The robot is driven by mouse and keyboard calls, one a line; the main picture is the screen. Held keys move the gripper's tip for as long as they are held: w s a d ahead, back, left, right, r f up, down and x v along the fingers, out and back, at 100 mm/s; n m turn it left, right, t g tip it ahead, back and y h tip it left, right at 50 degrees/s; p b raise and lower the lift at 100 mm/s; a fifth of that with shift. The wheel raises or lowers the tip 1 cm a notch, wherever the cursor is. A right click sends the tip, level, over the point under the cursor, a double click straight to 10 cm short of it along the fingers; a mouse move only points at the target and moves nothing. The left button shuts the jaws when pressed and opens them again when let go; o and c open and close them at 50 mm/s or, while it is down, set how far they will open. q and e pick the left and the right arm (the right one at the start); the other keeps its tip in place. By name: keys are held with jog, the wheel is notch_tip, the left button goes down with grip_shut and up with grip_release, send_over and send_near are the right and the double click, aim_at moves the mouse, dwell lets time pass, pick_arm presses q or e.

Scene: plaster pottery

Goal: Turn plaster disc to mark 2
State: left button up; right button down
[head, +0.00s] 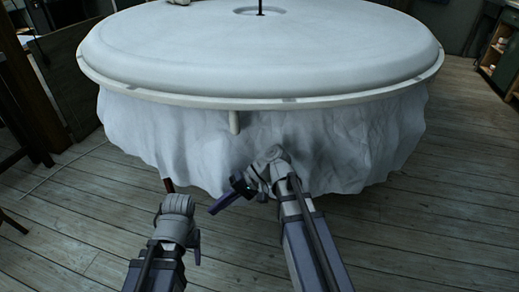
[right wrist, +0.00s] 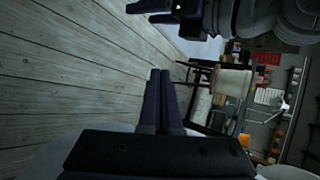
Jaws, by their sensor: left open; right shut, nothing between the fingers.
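The large white plaster disc (head: 250,60) lies flat on a round table, with a thin dark pin (head: 261,7) upright at its centre. A pale rim runs beneath it, with darker grey patches; I cannot read any number on them. A short pale peg (head: 234,122) hangs below the rim at the front. My right gripper (head: 214,209) is shut and empty, in front of the cloth and below the peg, apart from it. Its closed fingers also show in the right wrist view (right wrist: 160,76). My left gripper (head: 196,250) is lower, over the floor, open and empty; its fingers are small here.
A white crumpled cloth (head: 350,150) hangs around the table below the rim. Bare plank floor (head: 455,200) lies in front and to the right. Dark wooden furniture (head: 20,130) stands at the left, and a shelf unit (head: 500,50) at the far right.

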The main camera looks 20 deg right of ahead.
pick_arm(q)
notch_tip(320, 180, down, 11)
jog(key=b, duration=1)
pick_arm(e)
jog(key=w+d+r+m+t+y, duration=0.15)
jog(key=d+r+t+y, duration=0.35)
jog(key=d, duration=0.7)
jog(key=w+d+r+m+t+y, duration=0.1)
jog(key=w+d+r+t+y, duration=0.15)
jog(key=d+r+y, duration=0.7)
pick_arm(q)
notch_tip(320, 180, up, 6)
jog(key=p, duration=0.6)
jog(key=shift+s+d+r+p, duration=0.15)
jog(key=shift+d+p, duration=0.05)
jog(key=shift+p, duration=0.1)
pick_arm(e)
jog(key=w+a+r+h, duration=0.1)
jog(key=a, duration=0.2)
jog(key=w+a+h, duration=0.1)
jog(key=a, duration=0.2)
jog(key=w+a+r+h, duration=0.1)
jog(key=a, duration=0.2)
jog(key=shift+w+r+n+h, duration=0.1)
jog(key=shift+r+n+h, duration=0.15)
jog(key=shift+r, duration=0.05)
